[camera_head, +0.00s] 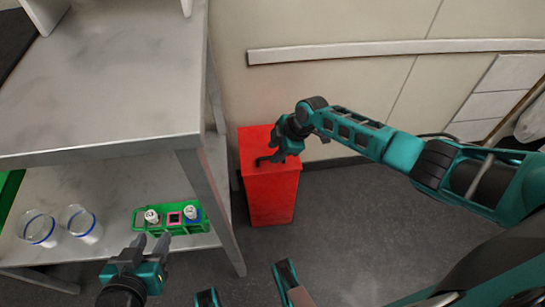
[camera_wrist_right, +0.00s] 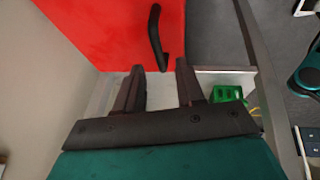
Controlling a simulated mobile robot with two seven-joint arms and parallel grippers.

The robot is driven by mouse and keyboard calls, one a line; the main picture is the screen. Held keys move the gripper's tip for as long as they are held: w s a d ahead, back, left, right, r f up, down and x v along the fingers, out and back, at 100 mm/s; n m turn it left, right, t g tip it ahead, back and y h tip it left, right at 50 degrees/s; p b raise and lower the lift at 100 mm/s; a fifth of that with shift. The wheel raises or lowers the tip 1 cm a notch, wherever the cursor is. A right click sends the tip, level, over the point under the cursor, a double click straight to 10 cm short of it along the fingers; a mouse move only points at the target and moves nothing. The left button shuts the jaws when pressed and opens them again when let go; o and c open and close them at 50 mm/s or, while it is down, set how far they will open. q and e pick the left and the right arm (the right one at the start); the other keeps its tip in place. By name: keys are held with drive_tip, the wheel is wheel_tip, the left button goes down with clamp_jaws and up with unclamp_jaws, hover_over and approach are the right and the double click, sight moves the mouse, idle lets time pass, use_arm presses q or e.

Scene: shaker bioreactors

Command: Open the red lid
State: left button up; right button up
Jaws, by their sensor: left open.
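The red lid (camera_head: 253,143) tops a red bin (camera_head: 270,200) on the floor beside the metal table, and appears closed. It carries a black handle (camera_head: 266,160). In the right wrist view the red lid (camera_wrist_right: 105,30) fills the upper left, with the curved black handle (camera_wrist_right: 156,35) on it. My right gripper (camera_wrist_right: 160,67) is open at the lid, the handle's lower end showing between its fingertips; contact cannot be told. In the head view the right arm partly covers the lid. My left gripper (camera_head: 150,242) is open and empty, away from the lid, in front of the lower shelf.
The metal table (camera_head: 110,90) stands left of the bin. Its lower shelf (camera_head: 120,190) holds a green rack (camera_head: 145,222) with small capped items and two glass beakers (camera_head: 38,228). A wall is behind the bin. Dark floor (camera_head: 340,230) is clear to the right.

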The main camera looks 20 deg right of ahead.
drive_tip(key=shift+b+x, duration=0.45)
drive_tip(key=shift+x, duration=0.9)
drive_tip(key=shift+c, duration=0.2)
clamp_jaws()
